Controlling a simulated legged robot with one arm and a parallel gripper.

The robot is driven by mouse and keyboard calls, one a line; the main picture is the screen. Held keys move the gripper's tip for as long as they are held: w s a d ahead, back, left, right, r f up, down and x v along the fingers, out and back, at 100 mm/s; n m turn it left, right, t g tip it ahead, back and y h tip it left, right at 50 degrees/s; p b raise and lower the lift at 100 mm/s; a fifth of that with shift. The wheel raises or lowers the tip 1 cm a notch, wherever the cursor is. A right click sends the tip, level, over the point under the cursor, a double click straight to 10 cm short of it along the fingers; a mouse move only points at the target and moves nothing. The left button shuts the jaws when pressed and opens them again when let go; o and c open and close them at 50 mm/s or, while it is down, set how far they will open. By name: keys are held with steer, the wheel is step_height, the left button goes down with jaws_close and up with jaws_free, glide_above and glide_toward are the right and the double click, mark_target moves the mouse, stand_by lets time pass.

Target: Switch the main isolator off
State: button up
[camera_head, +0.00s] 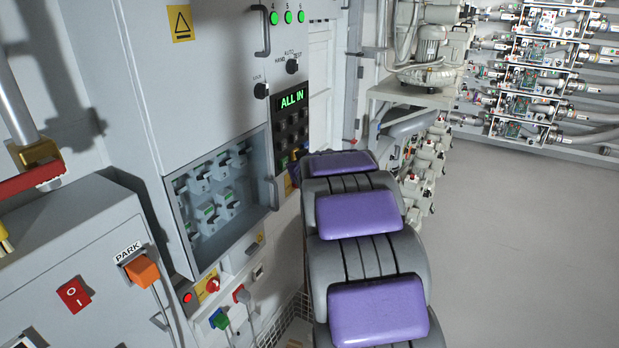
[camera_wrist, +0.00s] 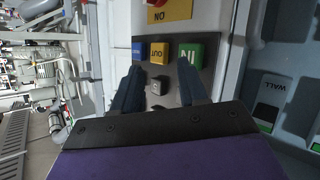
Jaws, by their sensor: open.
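A yellow plate (camera_wrist: 170,12) marked "ON", upside down, with part of a red knob on it, shows at the top edge of the wrist view. Part of a yellow plate also shows below the button panel in the head view (camera_head: 289,186), mostly behind my arm's end. A red knob on another yellow plate (camera_head: 210,286) sits low on the cabinet; I cannot read which is the main isolator. My gripper (camera_wrist: 160,85) is open and empty, its dark fingers before the panel with yellow OUT and green IN buttons. In the head view the fingers are largely hidden.
The cabinet has a recessed window (camera_head: 220,195) with a handle beside it, and an "ALL IN" display (camera_head: 292,99). A grey box with an orange PARK plug (camera_head: 142,270) stands at left. Pumps and hoses fill the back; the floor at right is clear.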

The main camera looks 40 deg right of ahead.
steer(key=d+f+n+t+y+p, duration=0.35)
steer(key=d+t+y, duration=0.2)
steer(key=d, duration=0.95)
steer(key=s+a+f+n+g+y+p, duration=0.1)
steer(key=s+a+f+n+y+p, duration=0.2)
steer(key=s+f+y, duration=0.5)
steer(key=d+b+x, duration=0.1)
steer(key=b+x, duration=0.2)
steer(key=x, duration=1.2)
steer(key=shift+w+d+f+h, duration=0.25)
steer(key=shift+w+f+h, duration=0.1)
steer(key=shift+w+f, duration=0.15)
steer(key=shift+a+r+n, duration=0.2)
steer(key=shift+a+n, duration=0.05)
steer(key=shift+a, duration=0.15)
steer(key=shift+c, duration=1.1)
steer(key=shift+s+d+f, duration=0.1)
steer(key=shift+d+f, duration=0.05)
steer(key=shift+d, duration=0.35)
jaws_close()
steer(key=shift+a, duration=0.1)
